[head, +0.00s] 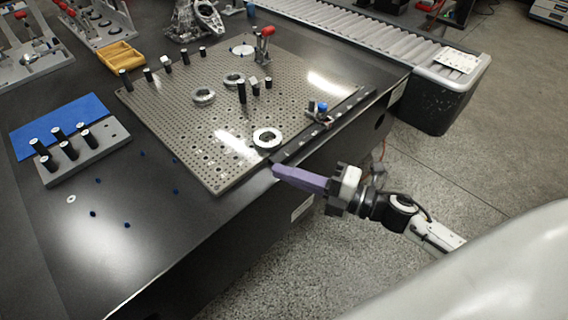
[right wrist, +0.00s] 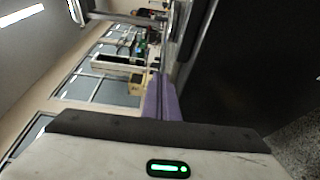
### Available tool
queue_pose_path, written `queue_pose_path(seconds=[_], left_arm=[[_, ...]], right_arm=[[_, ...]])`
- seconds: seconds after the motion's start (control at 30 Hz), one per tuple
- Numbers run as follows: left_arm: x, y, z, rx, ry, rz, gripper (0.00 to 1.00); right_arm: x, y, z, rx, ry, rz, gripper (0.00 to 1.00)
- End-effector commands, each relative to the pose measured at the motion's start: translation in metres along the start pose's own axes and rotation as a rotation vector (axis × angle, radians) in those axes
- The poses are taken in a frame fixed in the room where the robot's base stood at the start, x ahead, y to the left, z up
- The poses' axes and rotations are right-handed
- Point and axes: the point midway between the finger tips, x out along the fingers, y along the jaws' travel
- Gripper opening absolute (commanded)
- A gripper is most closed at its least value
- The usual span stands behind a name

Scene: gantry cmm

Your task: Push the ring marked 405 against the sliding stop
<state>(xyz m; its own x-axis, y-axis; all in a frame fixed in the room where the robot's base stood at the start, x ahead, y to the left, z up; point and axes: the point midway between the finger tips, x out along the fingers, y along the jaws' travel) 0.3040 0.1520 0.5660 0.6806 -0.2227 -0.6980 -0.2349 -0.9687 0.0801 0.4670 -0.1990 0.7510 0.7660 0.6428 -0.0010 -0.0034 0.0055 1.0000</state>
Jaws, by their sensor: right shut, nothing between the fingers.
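Three metal rings lie on the perforated plate (head: 190,135): a bright one (head: 267,138) near the front right edge, and two greyer ones, (head: 203,95) and (head: 233,79), further back. The marking 405 is not readable on any of them. The sliding stop (head: 319,114), with a blue knob, sits on the dark rail (head: 298,147) along the plate's right edge. My right gripper (head: 276,170) has purple fingers, shut and empty, at the rail's near end, just in front of the bright ring and apart from it. The fingers also show in the right wrist view (right wrist: 161,98). My left gripper is out of view.
Several black pins and a red-handled clamp (head: 264,44) stand on the plate. A grey block (head: 85,155) with black pegs and a blue mat (head: 60,125) lie at left. A roller conveyor (head: 370,38) runs behind. The table's front left is mostly clear.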

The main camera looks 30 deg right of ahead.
Motion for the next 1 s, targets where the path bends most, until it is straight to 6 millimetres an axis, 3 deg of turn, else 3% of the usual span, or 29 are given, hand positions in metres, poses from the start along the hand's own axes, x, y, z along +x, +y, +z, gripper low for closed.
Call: queue_pose_path(seconds=[0.4, 0.63, 1.0], left_arm=[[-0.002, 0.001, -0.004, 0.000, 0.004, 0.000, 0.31], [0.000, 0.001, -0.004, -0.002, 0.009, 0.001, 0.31], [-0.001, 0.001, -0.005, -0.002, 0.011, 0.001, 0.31]], right_arm=[[0.085, 0.001, 0.003, 0.004, -0.004, 0.003, 0.00], [0.071, -0.001, 0.032, 0.005, -0.004, 0.000, 0.00], [0.069, 0.000, 0.038, 0.007, -0.003, 0.001, 0.00]])
